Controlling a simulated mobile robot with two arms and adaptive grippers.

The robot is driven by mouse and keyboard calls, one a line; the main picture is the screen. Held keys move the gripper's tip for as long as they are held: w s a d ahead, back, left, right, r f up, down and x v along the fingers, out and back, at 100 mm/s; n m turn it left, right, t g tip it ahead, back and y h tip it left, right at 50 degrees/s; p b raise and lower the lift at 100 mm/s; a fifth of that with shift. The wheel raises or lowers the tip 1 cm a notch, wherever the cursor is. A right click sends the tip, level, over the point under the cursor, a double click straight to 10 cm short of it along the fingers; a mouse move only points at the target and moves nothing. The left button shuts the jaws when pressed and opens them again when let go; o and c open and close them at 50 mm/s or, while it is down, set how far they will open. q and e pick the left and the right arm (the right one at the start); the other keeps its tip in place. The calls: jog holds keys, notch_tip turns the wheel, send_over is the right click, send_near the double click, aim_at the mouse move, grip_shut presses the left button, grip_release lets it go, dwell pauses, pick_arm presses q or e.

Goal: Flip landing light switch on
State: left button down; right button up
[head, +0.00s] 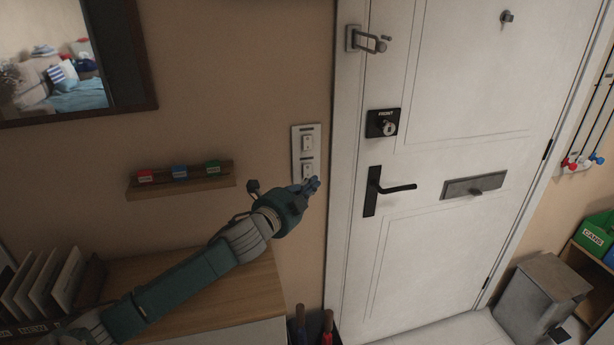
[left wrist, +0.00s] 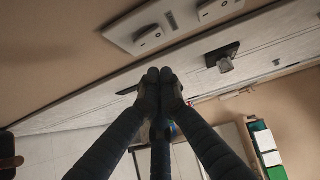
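A pale switch plate (head: 296,152) is on the beige wall, left of the white door frame. It bears an upper switch (head: 308,143) and a lower switch (head: 307,169). Their labels are too small to read, so I cannot tell which is the landing one. My left gripper (head: 313,184) is at the plate's lower end, close by the lower switch; I cannot tell if it touches. In the left wrist view the plate (left wrist: 121,38) lies beyond the fingertips (left wrist: 160,76), which are together with nothing between them. My right gripper is not in view.
The white door (head: 440,240) has a black lever handle (head: 398,188) and a lock (head: 383,123) right of the plate. A small wall shelf (head: 180,190) with coloured blocks is to the left. A wooden cabinet top (head: 240,290) lies below my left arm.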

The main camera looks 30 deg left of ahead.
aim_at(308, 171)
pick_arm(q)
jog(key=w+a+b, duration=0.1)
jog(key=w+a+f+b, duration=0.1)
jog(key=a, duration=0.1)
jog(key=shift+f+m+t, duration=0.1)
jog(key=shift+m+t, duration=0.2)
jog(key=shift+w+r, duration=0.1)
jog(key=shift+r, duration=0.15)
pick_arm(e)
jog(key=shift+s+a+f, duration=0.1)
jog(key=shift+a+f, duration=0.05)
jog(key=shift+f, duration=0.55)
